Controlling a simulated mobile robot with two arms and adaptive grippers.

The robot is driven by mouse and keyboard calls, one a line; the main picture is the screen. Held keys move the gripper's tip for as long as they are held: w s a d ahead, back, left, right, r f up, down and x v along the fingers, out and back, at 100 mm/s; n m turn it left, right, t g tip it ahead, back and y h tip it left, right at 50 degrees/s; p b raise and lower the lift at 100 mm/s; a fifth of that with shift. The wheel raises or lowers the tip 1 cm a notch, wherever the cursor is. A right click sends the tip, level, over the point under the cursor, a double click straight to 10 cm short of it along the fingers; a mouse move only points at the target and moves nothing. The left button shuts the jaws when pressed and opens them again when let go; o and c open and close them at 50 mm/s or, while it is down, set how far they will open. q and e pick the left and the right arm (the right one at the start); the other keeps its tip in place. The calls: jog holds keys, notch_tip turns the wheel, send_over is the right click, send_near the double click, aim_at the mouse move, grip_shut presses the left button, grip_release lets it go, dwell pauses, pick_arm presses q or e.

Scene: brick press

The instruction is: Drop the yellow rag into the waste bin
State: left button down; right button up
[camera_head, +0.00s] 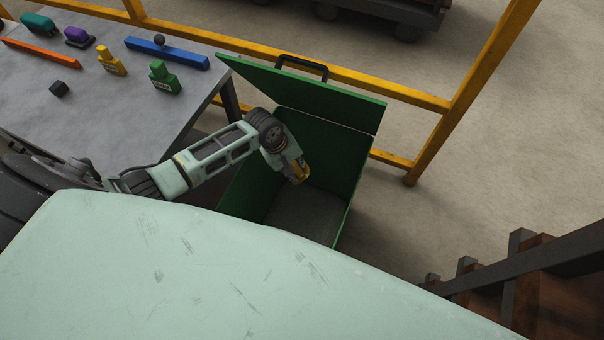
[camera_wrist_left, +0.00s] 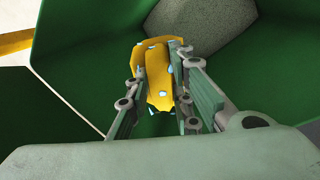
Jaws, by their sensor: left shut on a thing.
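The waste bin (camera_head: 335,150) is a green box with its lid (camera_head: 290,90) standing open at the back. My left gripper (camera_head: 297,174) reaches over the bin opening and points down into it. My right gripper is in neither view.
A grey table (camera_head: 110,105) stands left of the bin, carrying a blue bar (camera_head: 167,53), an orange bar (camera_head: 40,53), a green bottle-like piece (camera_head: 164,78) and a yellow one (camera_head: 111,61). A yellow rail (camera_head: 400,95) runs behind the bin. Dark steps (camera_head: 520,270) are at lower right.

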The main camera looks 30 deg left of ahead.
pick_arm(q)
jog(key=c, duration=1.8)
grip_release()
jog(key=o, duration=0.3)
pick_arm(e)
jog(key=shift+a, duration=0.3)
pick_arm(q)
jog(key=shift+r, duration=0.15)
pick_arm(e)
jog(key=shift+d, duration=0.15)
pick_arm(q)
jog(key=shift+s+a+r, duration=0.1)
jog(key=shift+r, duration=0.25)
jog(key=v, duration=1.1)
